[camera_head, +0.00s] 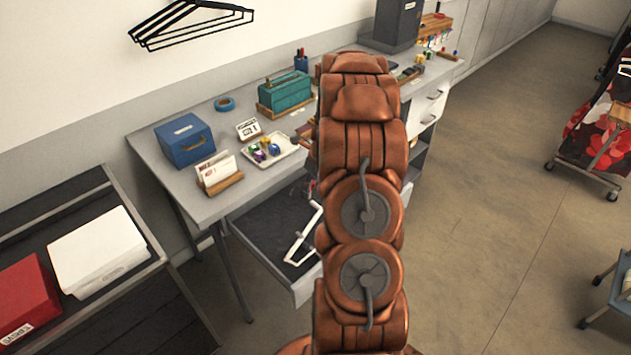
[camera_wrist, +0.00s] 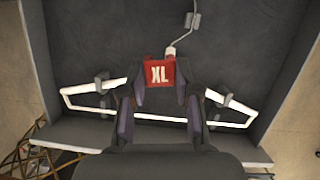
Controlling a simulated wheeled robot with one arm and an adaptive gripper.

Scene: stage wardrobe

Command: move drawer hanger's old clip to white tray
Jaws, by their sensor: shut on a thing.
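In the wrist view a white hanger (camera_wrist: 75,95) lies in the open dark-lined drawer (camera_wrist: 100,40), its grey hook at the top. My gripper (camera_wrist: 161,88) is shut on this red clip, one finger on each side. The clip is still at the hanger. In the head view the hanger (camera_head: 303,243) shows in the drawer (camera_head: 262,232), and my arm hides the gripper. The white tray (camera_head: 288,143) is on the desk above and holds several coloured clips.
On the desk (camera_head: 190,192) are a blue box (camera_head: 185,142), a card holder (camera_head: 219,176), a small sign (camera_head: 248,128), a blue tape roll (camera_head: 224,104) and a teal box (camera_head: 285,90). A shelf rack stands at left.

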